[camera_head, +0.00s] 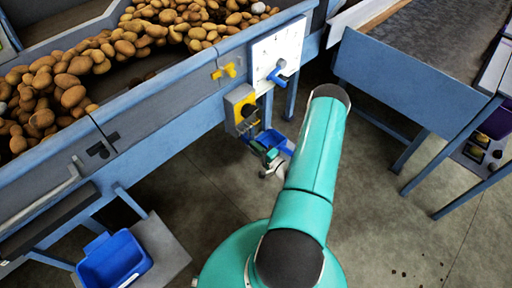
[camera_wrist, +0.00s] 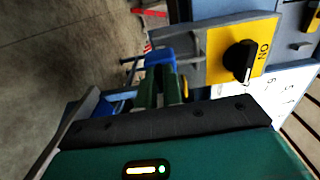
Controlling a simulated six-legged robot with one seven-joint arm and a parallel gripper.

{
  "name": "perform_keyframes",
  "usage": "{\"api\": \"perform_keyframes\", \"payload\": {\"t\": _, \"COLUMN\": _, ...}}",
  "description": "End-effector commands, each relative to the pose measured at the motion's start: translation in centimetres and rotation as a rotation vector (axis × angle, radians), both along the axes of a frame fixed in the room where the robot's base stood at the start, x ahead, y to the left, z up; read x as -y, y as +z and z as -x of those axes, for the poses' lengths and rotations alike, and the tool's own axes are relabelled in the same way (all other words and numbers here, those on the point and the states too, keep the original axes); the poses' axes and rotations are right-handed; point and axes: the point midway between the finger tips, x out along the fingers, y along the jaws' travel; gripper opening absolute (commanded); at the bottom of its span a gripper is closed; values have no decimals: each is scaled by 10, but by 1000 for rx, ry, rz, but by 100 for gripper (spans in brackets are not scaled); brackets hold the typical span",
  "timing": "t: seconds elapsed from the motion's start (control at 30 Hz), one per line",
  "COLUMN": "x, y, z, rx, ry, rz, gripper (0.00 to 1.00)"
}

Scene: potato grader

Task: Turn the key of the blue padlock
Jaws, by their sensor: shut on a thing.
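The blue padlock (camera_wrist: 160,57) shows in the wrist view just beyond my fingertips, beside the yellow switch plate. My gripper (camera_wrist: 161,78) has its dark green fingers close together and shut, with their tips at the padlock. The key is hidden between the fingers, so its angle cannot be told. In the head view my gripper (camera_head: 268,155) is small, below the yellow switch box at the end of the grader, partly hidden by my arm.
The yellow switch plate (camera_wrist: 232,52) with a black knob is close to the right of my fingers. A white dial panel (camera_head: 289,48) with a blue pointer (camera_head: 277,75) and a yellow handle (camera_head: 224,71) are above. A blue bin (camera_head: 113,262) stands lower left.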

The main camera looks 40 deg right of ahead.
Motion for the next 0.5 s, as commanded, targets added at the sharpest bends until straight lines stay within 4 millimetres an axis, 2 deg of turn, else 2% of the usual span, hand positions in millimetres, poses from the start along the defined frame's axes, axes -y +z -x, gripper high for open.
{"api": "perform_keyframes", "payload": {"t": 0.27, "x": 1, "y": 0, "z": 0, "rx": -1, "ry": -1, "rz": 0, "gripper": 0}}
{"api": "perform_keyframes", "payload": {"t": 0.3, "x": 1, "y": 0, "z": 0, "rx": -1, "ry": -1, "rz": 0, "gripper": 14}}
{"api": "perform_keyframes", "payload": {"t": 0.4, "x": 1, "y": 0, "z": 0, "rx": -1, "ry": -1, "rz": 0, "gripper": 30}}
{"api": "perform_keyframes", "payload": {"t": 0.5, "x": 0, "y": 0, "z": 0, "rx": -1, "ry": -1, "rz": 0, "gripper": 30}}
